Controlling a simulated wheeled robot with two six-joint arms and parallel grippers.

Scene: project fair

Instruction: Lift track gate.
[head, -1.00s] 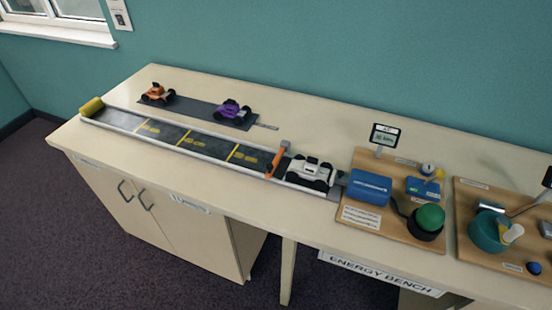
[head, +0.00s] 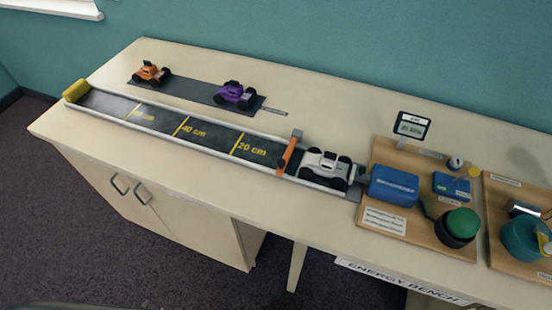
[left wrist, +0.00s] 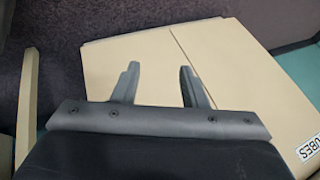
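The track gate (head: 287,154) is an orange bar across the dark track (head: 207,133), joined to a grey post on the track's far side. It is down, just in front of a white car (head: 325,167) at the track's right end. Neither gripper shows in the head view. In the left wrist view my left gripper (left wrist: 158,80) has its two fingers apart with nothing between them, in front of the cabinet doors. My right gripper is not in view.
An orange car (head: 150,73) and a purple car (head: 235,95) stand on a dark strip behind the track. A yellow block (head: 76,91) closes the track's left end. A board with a blue box (head: 394,186) and green button (head: 462,222) lies right. The tabletop before the track is clear.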

